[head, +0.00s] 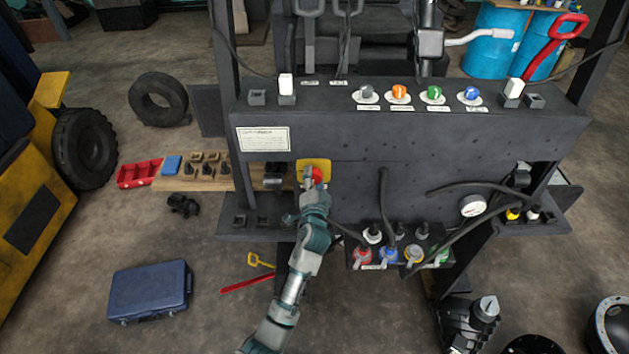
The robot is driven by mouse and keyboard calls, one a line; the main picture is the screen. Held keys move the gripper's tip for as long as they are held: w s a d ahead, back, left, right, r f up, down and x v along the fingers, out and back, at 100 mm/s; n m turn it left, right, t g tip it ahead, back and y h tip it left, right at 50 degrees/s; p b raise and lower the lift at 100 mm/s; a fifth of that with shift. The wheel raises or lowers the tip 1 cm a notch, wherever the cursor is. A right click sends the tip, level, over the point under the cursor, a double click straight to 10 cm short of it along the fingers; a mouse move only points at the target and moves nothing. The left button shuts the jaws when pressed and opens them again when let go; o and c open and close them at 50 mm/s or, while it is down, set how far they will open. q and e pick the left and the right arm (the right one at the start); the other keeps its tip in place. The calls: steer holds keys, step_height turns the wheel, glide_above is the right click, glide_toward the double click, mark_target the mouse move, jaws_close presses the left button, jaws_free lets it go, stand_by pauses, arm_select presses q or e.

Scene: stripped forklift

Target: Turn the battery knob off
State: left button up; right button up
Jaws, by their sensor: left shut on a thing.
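The battery knob (317,174) is red and sits on a yellow plate (313,165) on the front of the dark forklift frame, left of centre in the head view. My left gripper (312,182) reaches up from below and is shut on the red knob. Its fingers and wrist cover much of the knob, so I cannot tell which way the knob is turned. My right gripper does not show in the head view.
A dark panel (410,130) with grey, orange, green and blue knobs spans above. Black hoses (478,190) hang to the right, over a tray with coloured connectors (387,254). A pressure gauge (472,206) is at the right. A blue case (150,291) lies on the floor.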

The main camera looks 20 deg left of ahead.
arm_select(q)
steer(key=shift+f+n+b, duration=0.3)
steer(key=shift+f+n, duration=0.2)
steer(key=shift+n, duration=0.7)
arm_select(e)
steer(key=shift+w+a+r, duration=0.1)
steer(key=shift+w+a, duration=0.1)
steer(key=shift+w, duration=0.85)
arm_select(q)
steer(key=o, duration=1.2)
steer(key=shift+c, duration=0.2)
steer(key=shift+r, duration=0.15)
steer(key=shift+s+r, duration=0.1)
steer(key=shift+r, duration=0.05)
steer(key=v, duration=1.1)
steer(key=shift+s+d, duration=0.25)
steer(key=shift+s, duration=0.1)
